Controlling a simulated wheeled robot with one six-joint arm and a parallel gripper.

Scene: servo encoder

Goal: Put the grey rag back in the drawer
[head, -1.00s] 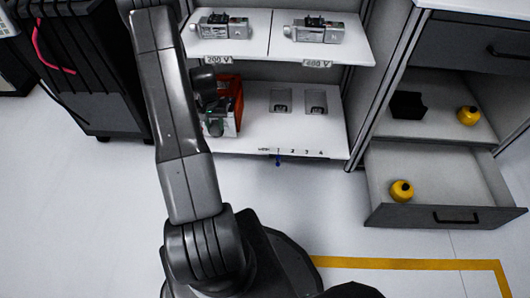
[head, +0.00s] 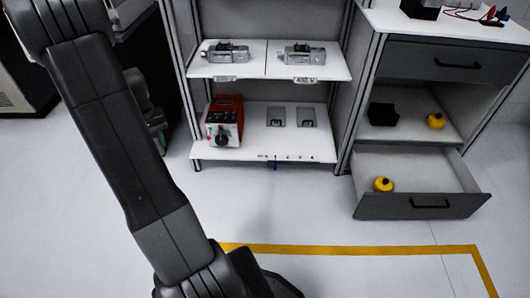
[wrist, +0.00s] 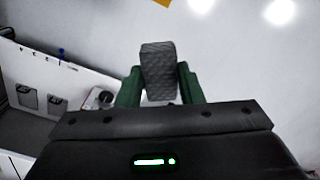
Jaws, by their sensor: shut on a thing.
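The grey rag (wrist: 158,72) is a dark grey, textured, folded piece between the two green fingers of my gripper (wrist: 160,85) in the wrist view. My gripper is shut on it and holds it up, with pale floor behind. In the head view my arm crosses the left side, and the gripper's end is mostly hidden behind it; the rag cannot be made out there. The lower drawer (head: 372,209) of the grey cabinet at right stands pulled open. A yellow round object (head: 383,184) lies in its left part, and the rest of its floor looks bare.
Above the drawer, an open compartment holds a black block (head: 383,114) and another yellow object (head: 436,121). The shelf unit beside it carries a red-and-grey device (head: 223,122) and two metal units. A yellow line (head: 350,250) crosses the clear floor in front.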

